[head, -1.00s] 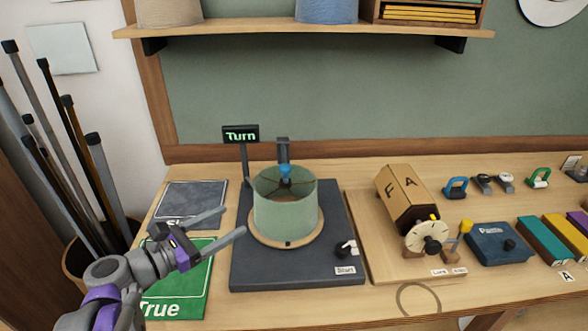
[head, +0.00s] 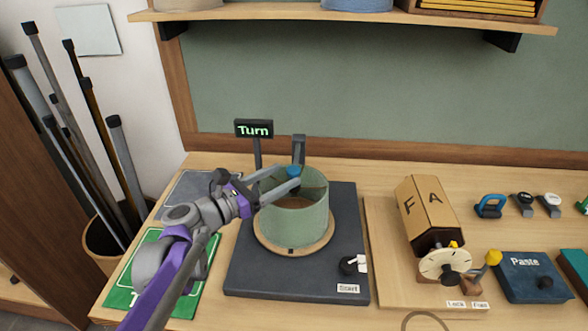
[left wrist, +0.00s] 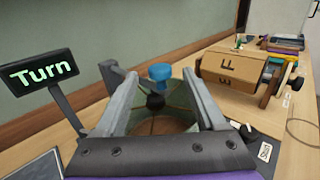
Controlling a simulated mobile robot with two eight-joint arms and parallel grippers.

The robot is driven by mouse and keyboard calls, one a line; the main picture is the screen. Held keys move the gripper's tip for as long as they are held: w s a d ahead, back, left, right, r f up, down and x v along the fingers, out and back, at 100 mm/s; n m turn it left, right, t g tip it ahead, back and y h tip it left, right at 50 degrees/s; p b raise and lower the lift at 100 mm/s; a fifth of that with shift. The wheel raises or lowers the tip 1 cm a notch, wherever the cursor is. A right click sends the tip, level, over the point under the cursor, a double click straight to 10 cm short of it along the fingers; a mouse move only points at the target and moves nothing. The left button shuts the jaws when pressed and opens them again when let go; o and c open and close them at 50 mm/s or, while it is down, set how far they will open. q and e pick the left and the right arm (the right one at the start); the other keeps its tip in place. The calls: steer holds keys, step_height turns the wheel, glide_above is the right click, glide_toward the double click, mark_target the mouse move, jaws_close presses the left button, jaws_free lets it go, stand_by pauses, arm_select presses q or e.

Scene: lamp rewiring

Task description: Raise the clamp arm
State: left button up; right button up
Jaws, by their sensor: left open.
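The clamp arm (head: 299,150) shows as a grey upright at the back of the dark turntable base. A blue knob (head: 293,171) sits at its front, over the open top of the pale green lampshade (head: 292,219). The shade stands upright on a round wooden plate (head: 257,235). My left gripper (head: 289,176) is open, its fingers reaching over the shade's rim at the knob. In the left wrist view the blue knob (left wrist: 160,73) shows between the spread fingers, apart from both. Its exact depth relative to the fingertips is unclear. My right gripper is out of view.
A "Turn" sign (head: 254,129) stands behind and left of the shade. A Start switch (head: 353,264) is on the base's front right. A cardboard lettered drum (head: 428,210) with a dial stands to the right. A green mat (head: 122,289) lies at left; a shelf (head: 340,16) hangs above.

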mark_target(288, 173)
arm_select(q)
steer(key=shift+x, duration=2.1)
jaws_close()
